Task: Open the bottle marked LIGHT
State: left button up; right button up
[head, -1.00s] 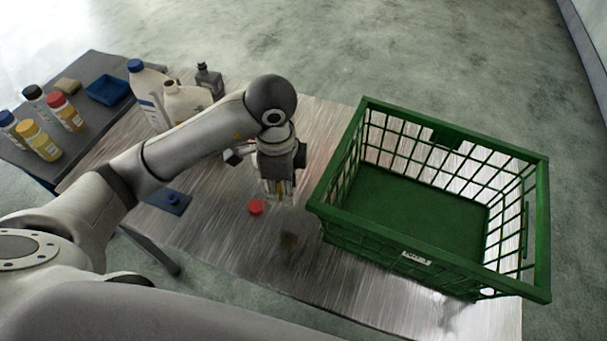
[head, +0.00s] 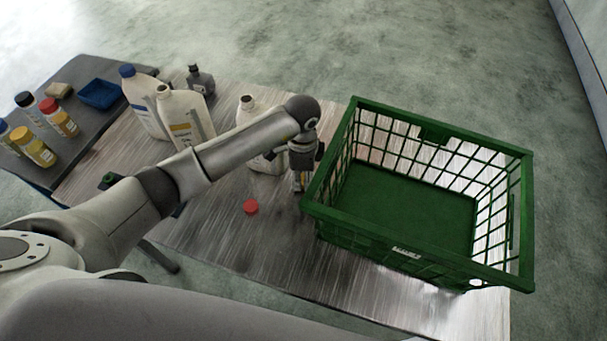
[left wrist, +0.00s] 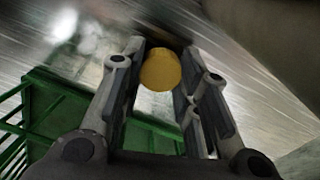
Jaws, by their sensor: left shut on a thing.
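Three pale jugs stand on the metal table: one with a blue cap (head: 145,105), one with an orange-yellow label and no coloured cap (head: 183,123), and one partly behind my left arm with a bare dark neck (head: 248,103). A small dark grey bottle (head: 200,79) stands behind them. I cannot read which is marked LIGHT. My left gripper (head: 301,184) is beside the basket's left wall, apart from the jugs. In the left wrist view its fingers are shut on a round yellow cap (left wrist: 160,70). My right gripper is not in view.
A green basket (head: 420,253) fills the table's right side. A red cap (head: 250,207) lies on the bare metal left of my left gripper. A dark side table at left holds several small bottles (head: 60,118), a blue tray (head: 99,94) and a tan block (head: 58,90).

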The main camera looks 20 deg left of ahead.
pick_arm(q)
jog(key=shift+f, duration=0.4)
jog(key=shift+f, duration=0.1)
jog(key=o, duration=1.1)
